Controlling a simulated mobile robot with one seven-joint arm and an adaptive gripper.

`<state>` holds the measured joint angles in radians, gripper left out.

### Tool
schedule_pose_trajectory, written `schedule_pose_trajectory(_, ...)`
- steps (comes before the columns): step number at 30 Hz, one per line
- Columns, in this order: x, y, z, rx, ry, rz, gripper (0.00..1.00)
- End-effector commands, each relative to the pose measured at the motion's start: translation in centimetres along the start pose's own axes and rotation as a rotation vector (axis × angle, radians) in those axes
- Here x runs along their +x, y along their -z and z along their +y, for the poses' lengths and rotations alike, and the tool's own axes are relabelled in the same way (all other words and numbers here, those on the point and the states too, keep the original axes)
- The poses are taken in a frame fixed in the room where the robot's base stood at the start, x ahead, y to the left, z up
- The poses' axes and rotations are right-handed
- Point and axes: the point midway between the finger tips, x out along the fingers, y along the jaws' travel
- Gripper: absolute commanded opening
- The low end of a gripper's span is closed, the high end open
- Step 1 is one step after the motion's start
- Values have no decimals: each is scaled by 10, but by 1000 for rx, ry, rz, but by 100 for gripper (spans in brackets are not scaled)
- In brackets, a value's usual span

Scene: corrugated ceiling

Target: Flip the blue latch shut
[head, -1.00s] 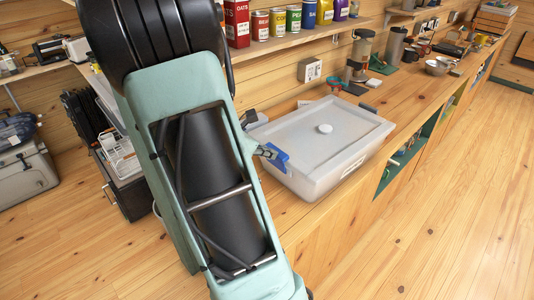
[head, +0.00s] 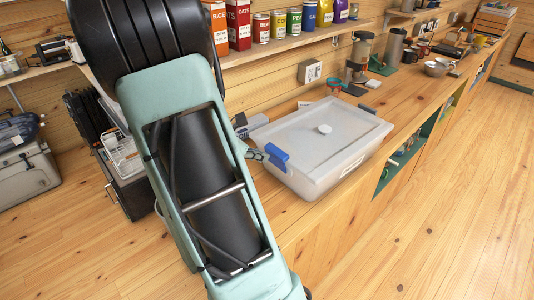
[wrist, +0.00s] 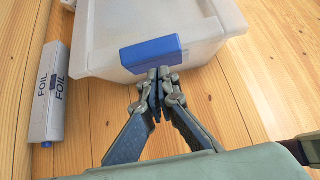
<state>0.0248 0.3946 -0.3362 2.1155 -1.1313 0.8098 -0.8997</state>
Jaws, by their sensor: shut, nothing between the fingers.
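The blue latch (head: 277,157) is on the near left end of a translucent lidded box (head: 317,184) on the wooden counter. In the wrist view the latch (wrist: 151,54) shows as a blue block at the box's rim. Whether it lies flat against the box is hard to tell. My gripper (wrist: 159,75) is shut and empty, its fingertips at the lower right edge of the latch, touching it or very close. In the head view my gripper (head: 261,155) shows just left of the latch, mostly hidden by my arm.
A foil box (wrist: 49,92) lies left of the storage box. Cans (head: 278,24) line the shelf above.

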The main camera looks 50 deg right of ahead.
Motion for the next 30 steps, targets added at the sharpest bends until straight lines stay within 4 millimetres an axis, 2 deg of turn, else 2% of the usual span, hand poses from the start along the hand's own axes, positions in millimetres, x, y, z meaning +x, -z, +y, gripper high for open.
schedule_pose_trajectory(1, -4, 4, 3, -1, -2, 0, 0)
schedule_pose_trajectory(3, -15, -16, 3, 8, -4, 0, 0)
schedule_pose_trajectory(7, -32, -41, 2, 8, -3, 0, 0)
schedule_pose_trajectory(15, -54, -73, 2, 2, 0, 0, 0)
schedule_pose_trajectory(30, -58, -79, 2, -1, 1, 0, 0)
